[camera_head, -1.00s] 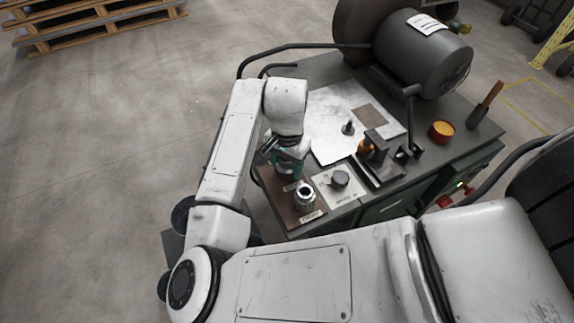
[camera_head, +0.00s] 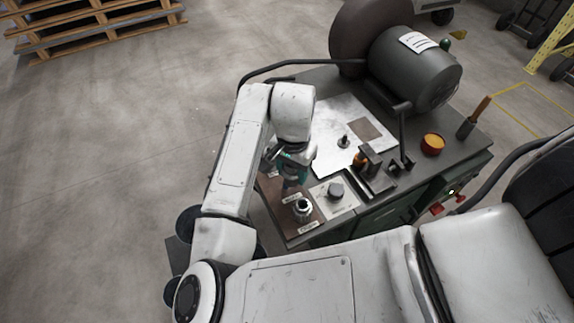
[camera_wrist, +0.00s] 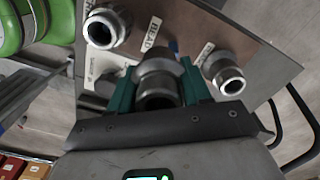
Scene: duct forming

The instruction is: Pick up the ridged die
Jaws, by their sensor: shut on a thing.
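My gripper (camera_wrist: 158,92) has teal fingers on both sides of a grey steel die (camera_wrist: 157,72) with a stepped, round body, and is shut on it. Whether this die is ridged, and whether it is clear of the board, I cannot tell. A second steel die (camera_wrist: 107,26) shows at the upper left of the wrist view, and a third (camera_wrist: 226,74) at the right. In the head view, my gripper (camera_head: 291,170) is over the brown board's far part, partly hidden by my arm. One steel die (camera_head: 303,207) stands on the board's near part.
The brown board (camera_head: 272,192) carries white labels, one reading BEAD (camera_wrist: 152,34). Beyond are a metal sheet (camera_head: 330,118) with a dark peg, black brackets (camera_head: 375,172), an orange cup (camera_head: 432,143) and a large motor (camera_head: 415,70).

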